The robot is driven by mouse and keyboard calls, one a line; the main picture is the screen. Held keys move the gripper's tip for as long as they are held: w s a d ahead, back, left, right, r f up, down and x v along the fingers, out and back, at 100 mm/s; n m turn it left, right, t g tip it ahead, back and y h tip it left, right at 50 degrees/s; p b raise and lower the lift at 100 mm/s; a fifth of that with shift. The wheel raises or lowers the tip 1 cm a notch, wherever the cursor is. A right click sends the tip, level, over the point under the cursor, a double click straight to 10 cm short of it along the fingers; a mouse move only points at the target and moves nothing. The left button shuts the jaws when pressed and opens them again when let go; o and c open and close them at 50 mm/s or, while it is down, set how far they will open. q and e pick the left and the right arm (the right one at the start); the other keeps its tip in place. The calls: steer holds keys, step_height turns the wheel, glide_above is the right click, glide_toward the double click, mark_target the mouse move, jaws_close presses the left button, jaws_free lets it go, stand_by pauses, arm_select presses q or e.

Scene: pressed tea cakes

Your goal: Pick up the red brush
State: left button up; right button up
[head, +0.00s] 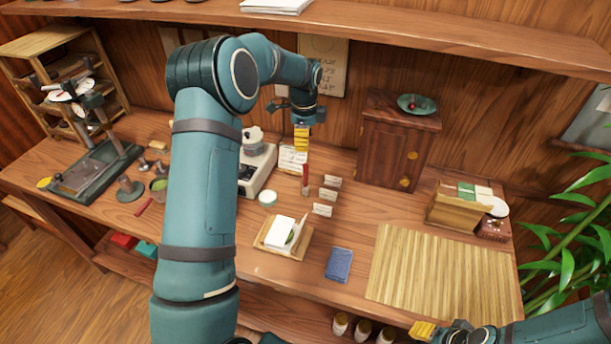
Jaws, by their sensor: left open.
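A slim red upright item (305,181) stands on the table near the small white cards; it may be the red brush, but its tip is too small to make out. Another thin red stick (144,207) lies on the table at the left, close to my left arm. My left gripper (301,141), with yellow fingertips, is open and points down above the upright red item, with a gap between them. My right gripper (424,330) is at the bottom right, in front of the table edge; only a yellow fingertip part shows clearly.
A white scale (257,172) stands left of the upright item. A wooden tray (269,245) with a white packet, a blue packet (339,265) and a bamboo mat (440,275) lie nearer the front. A wooden cabinet (392,150) stands behind. A shelf (430,32) runs overhead.

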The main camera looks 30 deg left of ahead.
mark_target(304, 164)
arm_select(q)
step_height(304, 164, down, 7)
steer(key=shift+f, duration=0.1)
steer(key=shift+w+f, duration=0.2)
steer(key=shift+f, duration=2.35)
jaws_close()
